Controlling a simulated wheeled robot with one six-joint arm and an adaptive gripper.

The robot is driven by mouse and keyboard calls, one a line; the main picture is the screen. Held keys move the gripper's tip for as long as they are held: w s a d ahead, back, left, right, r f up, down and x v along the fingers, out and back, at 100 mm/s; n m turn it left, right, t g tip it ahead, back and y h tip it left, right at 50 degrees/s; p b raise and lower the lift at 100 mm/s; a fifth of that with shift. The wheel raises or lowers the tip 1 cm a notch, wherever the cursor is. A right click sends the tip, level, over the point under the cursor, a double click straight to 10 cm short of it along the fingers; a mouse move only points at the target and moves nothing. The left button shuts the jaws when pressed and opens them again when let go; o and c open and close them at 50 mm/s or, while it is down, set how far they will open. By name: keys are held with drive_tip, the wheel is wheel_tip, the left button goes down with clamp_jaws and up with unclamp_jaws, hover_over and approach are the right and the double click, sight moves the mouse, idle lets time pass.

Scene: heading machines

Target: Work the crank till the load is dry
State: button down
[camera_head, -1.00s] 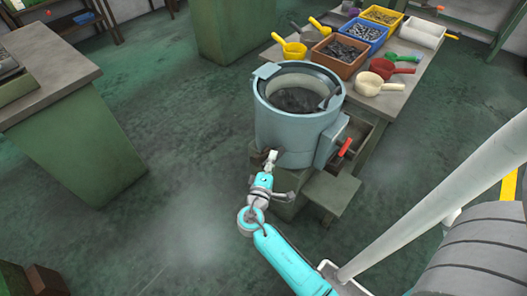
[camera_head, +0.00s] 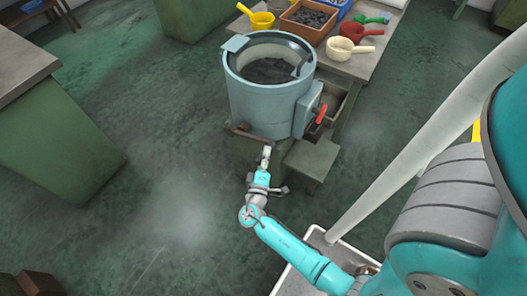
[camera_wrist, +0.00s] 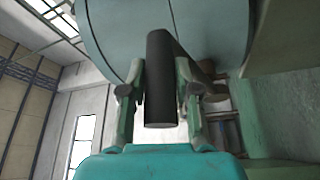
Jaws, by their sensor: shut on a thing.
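A blue-grey round drum (camera_head: 262,101) stands on a green base, its top open with a dark load (camera_head: 268,70) inside. A brownish crank arm (camera_head: 243,131) shows low on the drum's near side. My gripper (camera_head: 266,153) is at the crank, in front of the drum's lower wall. In the wrist view, a dark cylindrical crank handle (camera_wrist: 160,75) stands between the two fingers of my gripper (camera_wrist: 160,100), which is shut on it. Whether the load is wet or dry cannot be told.
A table (camera_head: 362,66) behind holds scoops and an orange bin (camera_head: 307,25). A green cabinet (camera_head: 60,140) stands left; the floor between is clear.

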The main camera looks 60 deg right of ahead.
drive_tip(key=shift+f, duration=0.1)
idle(0.3)
drive_tip(key=c, duration=0.8)
unclamp_jaws()
drive_tip(key=shift+c, duration=0.2)
drive_tip(key=v, duration=1.2)
drive_tip(key=shift+f, duration=0.1)
